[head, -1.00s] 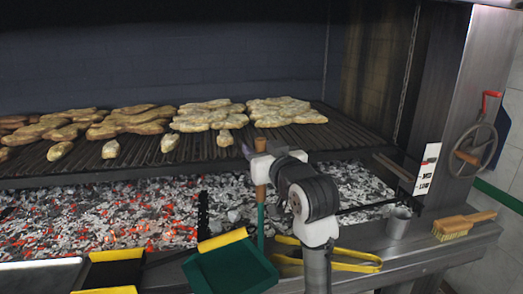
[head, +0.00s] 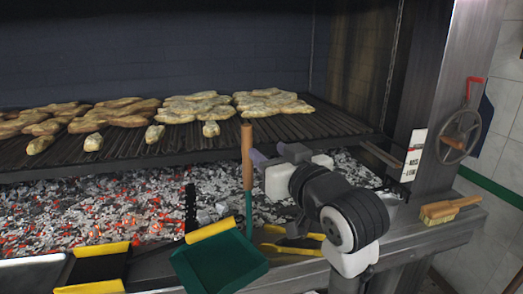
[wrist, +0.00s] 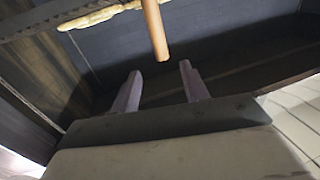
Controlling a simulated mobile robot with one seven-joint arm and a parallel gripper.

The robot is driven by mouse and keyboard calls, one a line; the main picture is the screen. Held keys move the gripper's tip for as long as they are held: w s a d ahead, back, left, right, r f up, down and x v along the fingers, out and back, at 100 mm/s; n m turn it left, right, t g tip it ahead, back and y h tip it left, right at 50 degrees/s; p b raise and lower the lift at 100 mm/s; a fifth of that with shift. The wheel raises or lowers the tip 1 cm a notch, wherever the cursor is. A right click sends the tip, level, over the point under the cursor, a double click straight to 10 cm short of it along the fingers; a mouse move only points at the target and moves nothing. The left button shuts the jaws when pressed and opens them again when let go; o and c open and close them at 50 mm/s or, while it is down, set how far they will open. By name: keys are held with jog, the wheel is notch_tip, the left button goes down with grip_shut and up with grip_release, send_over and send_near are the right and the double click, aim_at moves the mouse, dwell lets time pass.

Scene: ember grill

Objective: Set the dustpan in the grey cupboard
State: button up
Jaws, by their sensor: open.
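A green dustpan (head: 222,262) with a yellow edge sits at the front of the grill ledge in the head view. An upright handle (head: 247,158), wooden above and green below, rises at its back right and seems to belong to it. My gripper (head: 273,153) is open and empty, just right of the handle's upper part in the head view. In the wrist view, a wooden handle end (wrist: 160,48) shows beyond and between my open fingers (wrist: 158,88), apart from them. I cannot make out a grey cupboard in either view.
A black pan with yellow edges (head: 98,268) lies left of the dustpan. Yellow tongs (head: 290,243) lie behind my arm. A brush (head: 450,208) lies on the right of the ledge. Glowing coals (head: 120,215) and a food-laden grate (head: 100,150) are behind.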

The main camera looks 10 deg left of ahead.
jog(key=shift+s+d, duration=0.2)
jog(key=shift+s, duration=0.15)
